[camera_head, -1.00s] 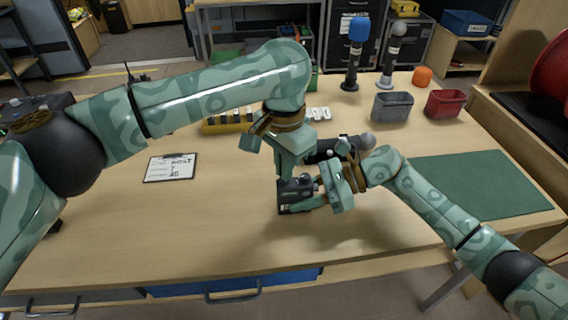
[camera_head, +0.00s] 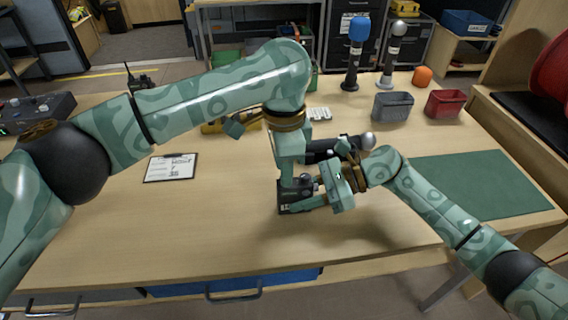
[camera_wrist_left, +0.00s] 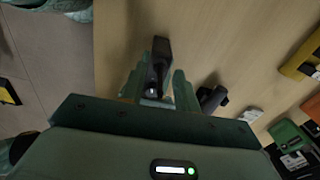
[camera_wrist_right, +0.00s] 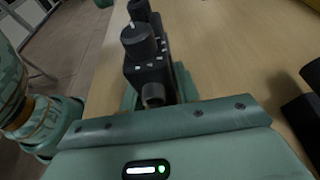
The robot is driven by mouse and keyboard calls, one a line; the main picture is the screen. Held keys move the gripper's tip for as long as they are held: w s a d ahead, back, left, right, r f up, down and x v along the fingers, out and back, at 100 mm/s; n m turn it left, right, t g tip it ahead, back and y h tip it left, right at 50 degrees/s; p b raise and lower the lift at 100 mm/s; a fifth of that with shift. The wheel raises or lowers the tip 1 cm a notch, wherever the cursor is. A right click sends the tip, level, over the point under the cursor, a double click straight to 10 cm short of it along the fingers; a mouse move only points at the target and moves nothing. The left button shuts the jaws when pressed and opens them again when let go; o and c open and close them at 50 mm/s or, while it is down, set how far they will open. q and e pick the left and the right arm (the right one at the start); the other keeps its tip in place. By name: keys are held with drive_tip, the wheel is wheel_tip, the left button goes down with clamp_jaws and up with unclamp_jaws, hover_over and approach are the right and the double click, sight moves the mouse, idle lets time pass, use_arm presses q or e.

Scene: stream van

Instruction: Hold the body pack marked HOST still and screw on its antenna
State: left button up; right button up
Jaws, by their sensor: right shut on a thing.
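A black body pack (camera_head: 291,208) stands near the middle of the bench. My right gripper (camera_head: 312,203) is shut on it from the right. In the right wrist view the pack (camera_wrist_right: 148,75) sits between the fingers, with a round knob on top and a short round stub facing me. No HOST mark is readable on it. My left gripper (camera_head: 292,182) points down just above the pack. In the left wrist view its fingers look apart, either side of a dark upright thing (camera_wrist_left: 160,60); whether they touch it is unclear. I cannot make out the antenna.
A black microphone with a grey head (camera_head: 367,141) lies right behind the grippers. A clipboard (camera_head: 170,168) lies at left, a green mat (camera_head: 480,185) at right. Grey (camera_head: 392,106) and red (camera_head: 445,103) bins stand behind. The front of the bench is clear.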

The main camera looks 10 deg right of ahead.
use_arm(q)
wheel_tip(320, 180, up, 12)
idle(0.4)
use_arm(e)
drive_tip(key=o, duration=1.2)
